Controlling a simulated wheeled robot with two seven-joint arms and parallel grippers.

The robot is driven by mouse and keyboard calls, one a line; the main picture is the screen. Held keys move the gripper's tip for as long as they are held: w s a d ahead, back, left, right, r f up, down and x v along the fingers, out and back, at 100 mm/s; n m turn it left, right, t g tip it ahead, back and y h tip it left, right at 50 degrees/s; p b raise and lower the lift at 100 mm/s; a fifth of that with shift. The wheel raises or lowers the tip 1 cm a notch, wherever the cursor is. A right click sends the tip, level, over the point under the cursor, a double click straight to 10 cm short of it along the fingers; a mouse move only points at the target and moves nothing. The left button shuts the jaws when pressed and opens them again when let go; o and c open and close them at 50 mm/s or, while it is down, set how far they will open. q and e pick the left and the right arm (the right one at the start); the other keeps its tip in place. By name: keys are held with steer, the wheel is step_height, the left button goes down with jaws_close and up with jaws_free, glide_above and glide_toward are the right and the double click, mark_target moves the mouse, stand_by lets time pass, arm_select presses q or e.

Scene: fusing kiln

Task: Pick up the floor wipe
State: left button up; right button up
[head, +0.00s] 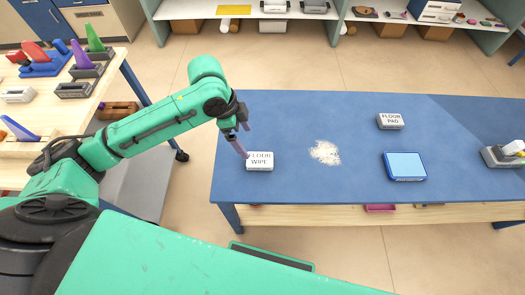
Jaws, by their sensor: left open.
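The floor wipe (262,164) is a small white block with dark lettering. It lies near the left front corner of the blue table (300,118). My left gripper (243,149) reaches in from the left and points down at the floor wipe's upper left edge. Its jaws are open. A finger overlaps part of the label, and I cannot tell whether it touches the block. My right gripper is not in view.
A pale powder patch (325,153) lies right of the wipe. A floor pad (390,121) and a light blue pad (405,166) sit further right. A grey device (503,156) stands at the right edge. A wooden bench (60,110) with tools is at left.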

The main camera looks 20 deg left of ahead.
arm_select(q)
glide_above(259, 159)
steer(key=s+a, duration=0.1)
steer(key=a, duration=0.1)
step_height(259, 159, down, 6)
steer(key=shift+s+f, duration=0.1)
steer(key=shift+s, duration=0.05)
steer(key=x, duration=0.5)
steer(key=shift+w+d+b, duration=0.15)
steer(key=shift+w+b, duration=0.25)
steer(key=shift+w+d+f, duration=0.1)
steer(key=shift+f, duration=0.25)
steer(key=c, duration=1.4)
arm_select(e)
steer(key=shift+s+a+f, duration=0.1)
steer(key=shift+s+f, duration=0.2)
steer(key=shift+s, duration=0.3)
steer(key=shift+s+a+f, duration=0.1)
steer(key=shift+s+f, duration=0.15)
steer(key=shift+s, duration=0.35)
